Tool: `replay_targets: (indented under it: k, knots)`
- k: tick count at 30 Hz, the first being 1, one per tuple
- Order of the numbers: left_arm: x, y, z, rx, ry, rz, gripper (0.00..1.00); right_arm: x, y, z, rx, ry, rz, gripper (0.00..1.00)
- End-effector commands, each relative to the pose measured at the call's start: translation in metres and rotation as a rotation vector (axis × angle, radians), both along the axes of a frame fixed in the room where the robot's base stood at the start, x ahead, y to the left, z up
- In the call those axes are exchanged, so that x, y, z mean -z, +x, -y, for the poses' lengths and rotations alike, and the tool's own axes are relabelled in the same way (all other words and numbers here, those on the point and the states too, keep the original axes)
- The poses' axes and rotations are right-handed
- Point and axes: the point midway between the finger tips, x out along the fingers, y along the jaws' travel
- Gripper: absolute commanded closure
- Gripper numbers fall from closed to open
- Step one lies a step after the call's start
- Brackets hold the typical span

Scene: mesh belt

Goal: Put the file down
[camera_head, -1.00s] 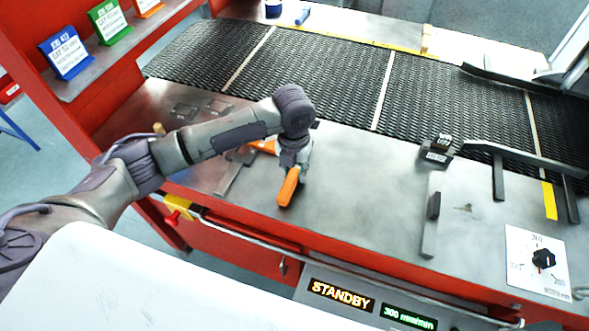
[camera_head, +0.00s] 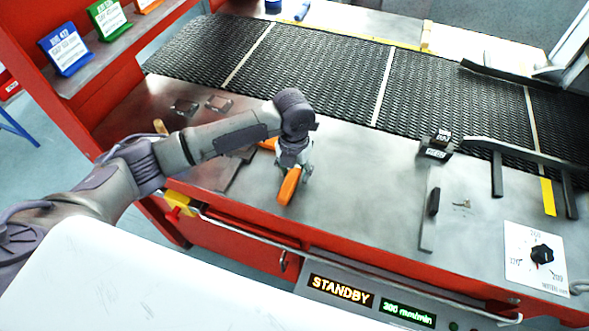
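My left gripper (camera_head: 297,172) points down over the front of the steel bench top, seen from above and partly covered by its own wrist. An orange handle (camera_head: 289,187), which looks like the file's, lies against the fingers and slants toward the front edge. The rest of that tool is hidden behind the gripper. I cannot tell whether the fingers grip it or whether it touches the bench. A second orange piece (camera_head: 268,143) shows just left of the wrist, mostly covered. My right gripper is not in view.
A dark flat bar (camera_head: 229,174) lies left of the gripper. A dark mesh belt (camera_head: 330,72) runs behind. A metal strip with a black knob (camera_head: 432,203) and a dial plate (camera_head: 537,255) are at right. Bare bench lies between gripper and strip.

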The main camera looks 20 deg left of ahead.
Motion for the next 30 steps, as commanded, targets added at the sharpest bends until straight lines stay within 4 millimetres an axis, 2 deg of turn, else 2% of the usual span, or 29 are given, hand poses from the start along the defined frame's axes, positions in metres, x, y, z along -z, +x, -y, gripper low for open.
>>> replay_targets:
  k: [5,9,11,21,25,30]
  knots:
    - [-0.001,0.0,-0.001,-0.001,0.001,-0.001,0.44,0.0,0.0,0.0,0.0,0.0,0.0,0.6]
    - [-0.012,0.001,0.0,-0.001,-0.001,0.003,0.44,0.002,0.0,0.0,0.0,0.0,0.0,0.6]
    - [-0.021,0.002,-0.001,-0.001,-0.001,0.005,0.44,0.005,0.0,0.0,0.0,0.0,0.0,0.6]
    - [-0.094,0.002,-0.001,0.0,-0.001,0.006,0.44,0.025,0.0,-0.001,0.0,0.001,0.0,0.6]
    - [-0.113,0.002,-0.001,-0.001,-0.001,0.004,0.44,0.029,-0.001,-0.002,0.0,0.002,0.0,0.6]
    - [-0.125,0.001,-0.001,-0.001,-0.001,0.002,0.44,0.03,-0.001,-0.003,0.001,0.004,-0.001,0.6]
